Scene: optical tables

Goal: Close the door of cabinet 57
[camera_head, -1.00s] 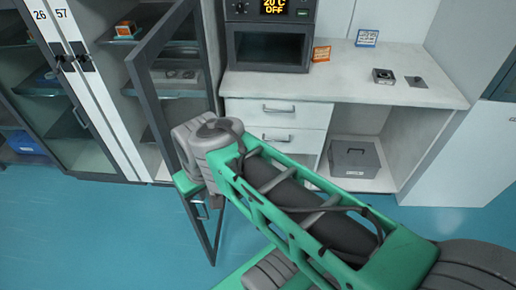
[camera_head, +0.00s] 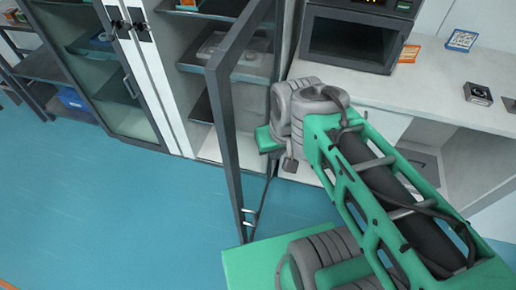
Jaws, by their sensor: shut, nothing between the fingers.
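The door of cabinet 57 (camera_head: 221,125) stands open, its dark-framed glass panel swung out into the room.
A closed glass-doored cabinet (camera_head: 121,95) stands to the left. To the right are a bench (camera_head: 440,98) with an oven-like device (camera_head: 350,38) and small cards. Blue floor (camera_head: 110,210) is clear in front of the cabinets and left of the door.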

